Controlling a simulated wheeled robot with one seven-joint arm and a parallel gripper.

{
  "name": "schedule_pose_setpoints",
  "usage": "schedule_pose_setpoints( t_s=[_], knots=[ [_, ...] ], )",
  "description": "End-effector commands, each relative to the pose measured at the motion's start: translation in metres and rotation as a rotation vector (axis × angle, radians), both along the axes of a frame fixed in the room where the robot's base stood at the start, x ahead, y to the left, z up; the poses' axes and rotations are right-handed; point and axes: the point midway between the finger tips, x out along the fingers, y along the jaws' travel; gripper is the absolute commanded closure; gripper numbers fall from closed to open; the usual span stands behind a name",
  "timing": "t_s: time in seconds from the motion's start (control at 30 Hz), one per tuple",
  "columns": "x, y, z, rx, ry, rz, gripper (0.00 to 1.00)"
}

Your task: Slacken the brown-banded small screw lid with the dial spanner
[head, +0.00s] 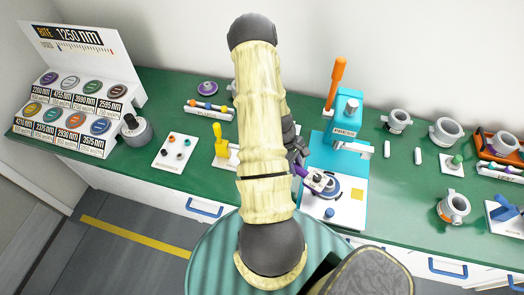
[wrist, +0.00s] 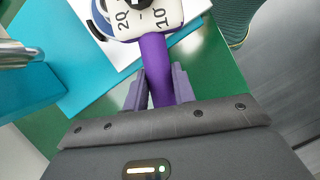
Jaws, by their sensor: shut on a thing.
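The dial spanner has a white round dial head marked 20 and 10 (wrist: 145,15) and a purple handle (wrist: 157,65). My gripper (wrist: 159,82) is shut on that handle, one finger on each side. In the head view my gripper (head: 296,150) is partly hidden behind my arm, and the spanner's head (head: 317,181) is over the white base plate of the press, above or beside a dark-blue-ringed round part (head: 331,188). I cannot tell whether they touch. I cannot make out the brown-banded small screw lid for sure; the spanner may hide it.
The turquoise press (head: 347,128) with its orange lever (head: 336,82) stands just behind the spanner. A blue knob (head: 329,213) is on the plate's front. Several grey ring holders stand at right, one with an orange patch (head: 454,208). Green counter (head: 408,225) is clear between.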

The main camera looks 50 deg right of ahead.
Motion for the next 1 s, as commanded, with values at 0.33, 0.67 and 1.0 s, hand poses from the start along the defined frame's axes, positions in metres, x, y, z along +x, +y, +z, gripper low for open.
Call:
schedule_pose_setpoints(
  t_s=[0.33, 0.67, 1.0],
  knots=[
    [0.0005, -0.0018, 0.0003, -0.001, -0.001, 0.011, 1.00],
    [0.0013, -0.0052, 0.0002, 0.000, -0.002, 0.035, 1.00],
    [0.0026, -0.0108, 0.0002, -0.002, -0.002, 0.073, 1.00]
  ],
)
